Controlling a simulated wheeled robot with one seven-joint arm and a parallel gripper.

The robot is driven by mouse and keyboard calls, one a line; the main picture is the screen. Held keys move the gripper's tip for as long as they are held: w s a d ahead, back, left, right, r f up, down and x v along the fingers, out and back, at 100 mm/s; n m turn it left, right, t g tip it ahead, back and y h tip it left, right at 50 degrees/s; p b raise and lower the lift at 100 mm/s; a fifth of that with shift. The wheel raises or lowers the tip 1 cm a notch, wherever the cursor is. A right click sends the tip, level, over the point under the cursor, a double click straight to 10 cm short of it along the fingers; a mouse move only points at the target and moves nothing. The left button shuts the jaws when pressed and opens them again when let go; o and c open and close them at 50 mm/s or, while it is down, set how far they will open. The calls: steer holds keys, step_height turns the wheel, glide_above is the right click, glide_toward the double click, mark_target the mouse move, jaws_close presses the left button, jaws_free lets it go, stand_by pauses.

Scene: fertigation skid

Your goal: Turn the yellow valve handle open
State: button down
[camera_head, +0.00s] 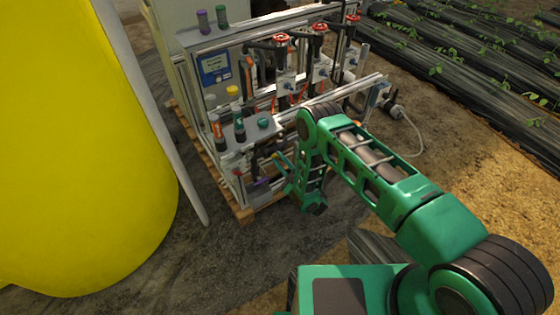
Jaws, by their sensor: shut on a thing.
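My arm reaches over from the right and bends down at the front of the skid (262,130). My gripper (279,170) points left at the skid's lower front pipework, near the front right corner. It is shut on a small part there, which I take to be the yellow valve handle. The handle itself is mostly hidden by the fingers and wrist, so its angle cannot be told. A purple handle (262,182) shows just left of and below the gripper.
A large yellow tank (75,150) fills the left, with a pale post (150,110) beside it. Red handwheels (281,38) top the skid's rear pipes. Bare ground lies in front.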

steer(key=n, duration=0.5)
steer(key=shift+s+a+f+n, duration=0.25)
steer(key=shift+s+f+n, duration=0.05)
steer(key=shift+s+f, duration=0.1)
steer(key=shift+f+n, duration=0.15)
steer(key=shift+n, duration=1)
steer(key=shift+f+n, duration=0.1)
steer(key=shift+n, duration=1.05)
steer(key=c, duration=1.7)
jaws_free()
steer(key=shift+f, duration=0.1)
steer(key=shift+w, duration=0.1)
steer(key=shift+d, duration=0.1)
